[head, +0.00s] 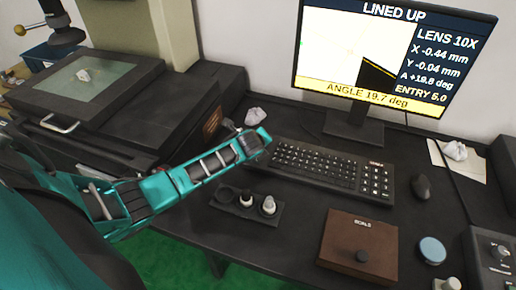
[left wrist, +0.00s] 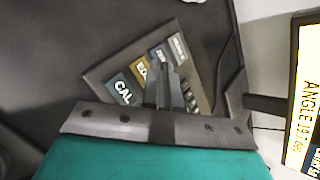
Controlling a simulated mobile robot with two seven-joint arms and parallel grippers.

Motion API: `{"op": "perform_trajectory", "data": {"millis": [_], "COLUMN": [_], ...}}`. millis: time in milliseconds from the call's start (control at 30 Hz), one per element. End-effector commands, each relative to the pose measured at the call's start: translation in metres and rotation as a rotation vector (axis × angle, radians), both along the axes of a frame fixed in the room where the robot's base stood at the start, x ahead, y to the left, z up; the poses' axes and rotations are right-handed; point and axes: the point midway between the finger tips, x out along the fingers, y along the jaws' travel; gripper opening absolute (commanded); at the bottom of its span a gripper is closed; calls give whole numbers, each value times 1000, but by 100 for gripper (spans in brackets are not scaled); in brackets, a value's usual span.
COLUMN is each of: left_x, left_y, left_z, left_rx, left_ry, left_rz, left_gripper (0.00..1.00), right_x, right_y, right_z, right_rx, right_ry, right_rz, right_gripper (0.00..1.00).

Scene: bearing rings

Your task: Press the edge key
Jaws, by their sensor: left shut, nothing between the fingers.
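In the left wrist view, a dark key panel holds a teal key marked CAL (left wrist: 122,89), an amber key (left wrist: 141,69) whose label starts with E, and paler keys beyond. The amber key looks like the edge key; the fingers cover part of its label. My left gripper (left wrist: 162,58) is shut and empty, its tips over the panel beside the amber key. I cannot tell whether they touch a key. In the head view my left gripper (head: 262,141) is at the left end of the keyboard (head: 325,168) and hides the labelled keys. My right gripper is not in view.
The monitor (head: 385,50) reads LINED UP, angle 19.7 deg, entry 5.0. A brown box (head: 345,262), a mouse (head: 420,188), a blue round tin (head: 432,250) and a black holder (head: 228,205) with small lenses stand on the dark desk. A machine stage (head: 80,85) is at left.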

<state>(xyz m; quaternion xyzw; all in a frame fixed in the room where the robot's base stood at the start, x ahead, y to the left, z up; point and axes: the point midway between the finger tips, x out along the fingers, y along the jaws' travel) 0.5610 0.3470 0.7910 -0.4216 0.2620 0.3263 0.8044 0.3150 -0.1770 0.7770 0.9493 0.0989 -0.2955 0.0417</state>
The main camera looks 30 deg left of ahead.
Motion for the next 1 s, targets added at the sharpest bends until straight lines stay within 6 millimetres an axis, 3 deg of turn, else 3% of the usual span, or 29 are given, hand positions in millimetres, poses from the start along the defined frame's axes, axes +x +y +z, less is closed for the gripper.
{"op": "perform_trajectory", "data": {"millis": [367,800,1000], "left_x": [0,1,0], "left_y": [0,0,0], "left_z": [3,45,51], "left_rx": [1,0,1], "left_ry": [-1,-2,0], "left_rz": [0,-1,0], "left_gripper": [0,0,0], "right_x": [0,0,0], "right_y": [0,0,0], "right_z": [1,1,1], "right_rx": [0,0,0], "right_ry": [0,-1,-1], "right_rz": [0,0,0], "right_gripper": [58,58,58]}}
